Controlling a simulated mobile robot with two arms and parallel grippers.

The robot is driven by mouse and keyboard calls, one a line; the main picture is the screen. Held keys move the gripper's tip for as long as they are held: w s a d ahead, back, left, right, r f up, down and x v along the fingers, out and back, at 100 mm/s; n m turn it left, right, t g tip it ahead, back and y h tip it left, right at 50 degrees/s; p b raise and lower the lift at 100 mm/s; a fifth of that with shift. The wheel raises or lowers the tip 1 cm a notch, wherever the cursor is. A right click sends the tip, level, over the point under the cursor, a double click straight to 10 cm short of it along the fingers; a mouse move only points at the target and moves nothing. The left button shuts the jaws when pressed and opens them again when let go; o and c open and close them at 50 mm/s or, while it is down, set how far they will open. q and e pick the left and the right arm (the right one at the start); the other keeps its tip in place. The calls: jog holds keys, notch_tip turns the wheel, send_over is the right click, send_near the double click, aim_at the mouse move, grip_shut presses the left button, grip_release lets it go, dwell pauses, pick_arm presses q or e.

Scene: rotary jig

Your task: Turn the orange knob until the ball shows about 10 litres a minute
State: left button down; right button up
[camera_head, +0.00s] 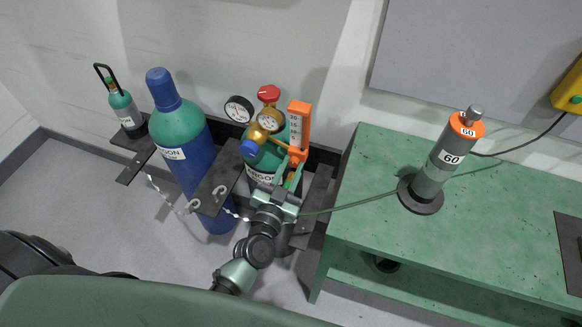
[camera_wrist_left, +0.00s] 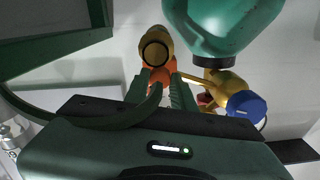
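The orange flowmeter (camera_head: 299,118) with its white scale stands upright on the regulator of the green argon cylinder (camera_head: 265,165). The scale is too small to read, and I cannot make out the ball. The orange knob (camera_head: 297,155) is at its lower end; in the left wrist view the knob (camera_wrist_left: 158,74) shows between the fingertips. My left gripper (camera_head: 287,178) reaches up to the knob from below. Its fingers (camera_wrist_left: 160,84) are apart, one on each side of the knob; whether they press on it is unclear. My right gripper is not in view.
Round gauges (camera_head: 239,109) and a red cap (camera_head: 268,93) sit beside the flowmeter. A blue-green cylinder (camera_head: 185,135) stands left. A green bench (camera_head: 480,215) on the right bears a grey-orange post (camera_head: 444,160). A green hose (camera_head: 350,204) runs from near my gripper to the bench.

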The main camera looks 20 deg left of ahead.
pick_arm(q)
jog(key=shift+n, duration=0.3)
jog(key=shift+r+n, duration=0.1)
jog(key=shift+n, duration=0.8)
jog(key=n+p, duration=0.1)
jog(key=n, duration=0.2)
jog(key=shift+n, duration=0.3)
jog(key=n, duration=0.2)
jog(key=shift+n, duration=0.3)
jog(key=n, duration=0.3)
jog(key=shift+n, duration=0.4)
jog(key=n+b, duration=0.1)
jog(key=n, duration=0.4)
jog(key=shift+a, duration=0.1)
jog(key=n+b, duration=0.1)
jog(key=n, duration=0.5)
jog(key=shift+b, duration=0.3)
jog(key=shift+n, duration=0.3)
